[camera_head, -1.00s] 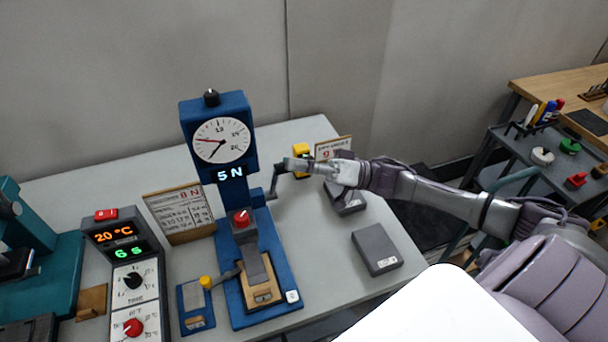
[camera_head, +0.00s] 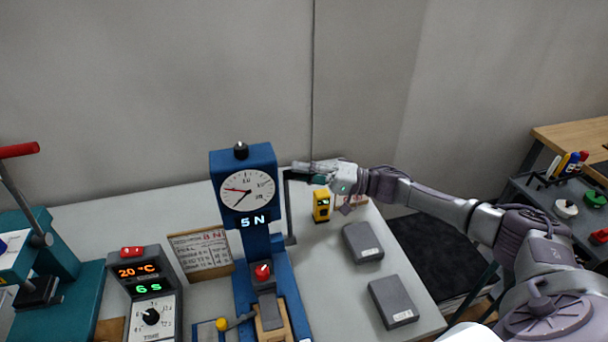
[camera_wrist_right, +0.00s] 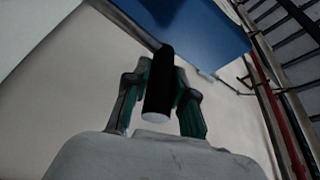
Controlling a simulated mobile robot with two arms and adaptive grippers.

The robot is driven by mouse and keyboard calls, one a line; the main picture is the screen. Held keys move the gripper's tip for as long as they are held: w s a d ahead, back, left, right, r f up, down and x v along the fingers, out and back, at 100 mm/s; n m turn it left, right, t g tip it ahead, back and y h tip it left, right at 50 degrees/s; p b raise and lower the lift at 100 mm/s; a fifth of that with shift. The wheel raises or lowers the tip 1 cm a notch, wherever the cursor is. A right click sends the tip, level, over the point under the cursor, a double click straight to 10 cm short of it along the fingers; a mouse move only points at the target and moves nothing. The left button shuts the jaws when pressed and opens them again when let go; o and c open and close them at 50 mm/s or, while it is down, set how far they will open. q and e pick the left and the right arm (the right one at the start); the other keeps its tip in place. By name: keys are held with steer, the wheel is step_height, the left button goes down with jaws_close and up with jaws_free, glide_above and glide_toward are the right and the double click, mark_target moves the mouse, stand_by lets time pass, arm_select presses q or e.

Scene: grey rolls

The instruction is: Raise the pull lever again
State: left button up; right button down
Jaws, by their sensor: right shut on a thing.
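The blue tester (camera_head: 228,182) stands on the table with a round dial (camera_head: 246,193) and a "5 N" readout. Its pull lever (camera_head: 290,215) is a dark crank arm on the right side, standing upright with its handle at the top. My right gripper (camera_head: 300,168) is at the top of the lever, beside the dial, and is shut on the handle. In the right wrist view the dark handle with a pale end (camera_wrist_right: 157,98) lies between the fingers of that gripper (camera_wrist_right: 160,100). The blue body shows behind. My left gripper is not in view.
Two grey boxes (camera_head: 363,242) (camera_head: 393,302) and a yellow device (camera_head: 321,206) stand right of the tester. A control box (camera_head: 145,285), a card (camera_head: 200,254) and a teal press with a red handle (camera_head: 20,150) are at left.

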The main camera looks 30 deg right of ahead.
steer(key=shift+w+d, duration=0.1)
stand_by(0.3)
steer(key=c, duration=1)
jaws_free()
steer(key=shift+w, duration=0.1)
steer(key=shift+o, duration=0.2)
steer(key=shift+s+d+f, duration=0.1)
steer(key=shift+s+d, duration=0.05)
steer(key=shift+s, duration=0.05)
steer(key=v, duration=1.1)
steer(key=shift+d, duration=0.3)
steer(key=shift+s, duration=0.1)
